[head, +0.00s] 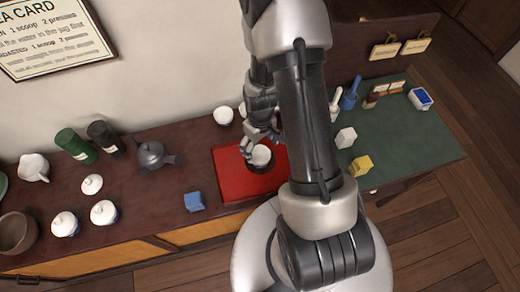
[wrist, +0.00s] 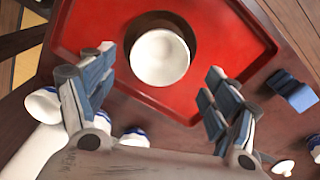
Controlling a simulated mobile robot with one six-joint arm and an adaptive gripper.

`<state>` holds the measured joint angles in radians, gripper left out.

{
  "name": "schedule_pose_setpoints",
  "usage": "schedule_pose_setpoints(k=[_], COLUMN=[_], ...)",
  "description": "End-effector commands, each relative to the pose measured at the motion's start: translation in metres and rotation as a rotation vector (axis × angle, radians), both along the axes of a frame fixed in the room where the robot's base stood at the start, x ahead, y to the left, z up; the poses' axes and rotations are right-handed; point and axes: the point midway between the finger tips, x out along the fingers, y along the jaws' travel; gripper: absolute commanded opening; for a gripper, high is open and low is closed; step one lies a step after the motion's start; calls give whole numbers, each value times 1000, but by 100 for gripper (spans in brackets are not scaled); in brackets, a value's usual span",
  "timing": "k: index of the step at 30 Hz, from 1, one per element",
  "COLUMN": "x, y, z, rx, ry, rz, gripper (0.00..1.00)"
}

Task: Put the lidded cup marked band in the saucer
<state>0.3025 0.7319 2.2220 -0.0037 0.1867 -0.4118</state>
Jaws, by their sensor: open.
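A white round cup (head: 261,155) sits in a dark round saucer (head: 262,169) on a red tray (head: 232,186). In the wrist view the cup (wrist: 160,57) rests inside the dark saucer (wrist: 190,35). I cannot tell whether its pale round top is a lid, and no band shows on it. My gripper (head: 264,140) is open, just above the tray. In the wrist view its fingers (wrist: 160,75) are spread to either side of the cup, apart from it. White lidded cups (head: 65,224), (head: 104,212) and (head: 92,184) stand at the left; their marks are too small to read.
A blue block (head: 193,201) lies left of the tray. A grey teapot (head: 151,155), green canister (head: 75,146) and dark canister (head: 104,137) stand further left. A green mat (head: 410,145) with a yellow block (head: 361,166) lies right.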

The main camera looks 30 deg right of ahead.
Motion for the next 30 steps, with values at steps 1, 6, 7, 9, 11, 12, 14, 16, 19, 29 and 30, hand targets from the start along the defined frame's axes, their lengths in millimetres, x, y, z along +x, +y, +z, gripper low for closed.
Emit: schedule_pose_setpoints(k=[1, 6, 7, 9, 11, 12, 14, 16, 19, 29, 30], x=[1, 1, 1, 0, 0, 1, 2, 5, 9, -33, -42], y=[0, 0, 0, 0, 0, 0, 2, 5, 15, 66, 71], z=[16, 46, 49, 56, 60, 64, 72, 91, 132, 279, 293], rx=[-1, -1, -1, 0, 0, -1, -3, -8, -18, -25, -22], ry=[-3, -3, -2, -1, -1, -3, -9, -28, -71, -234, -255], rz=[0, 0, 0, 0, 0, 0, -2, -4, -12, -57, -64], gripper=[80, 80, 80, 80, 80, 80, 80, 80, 80, 80, 80])
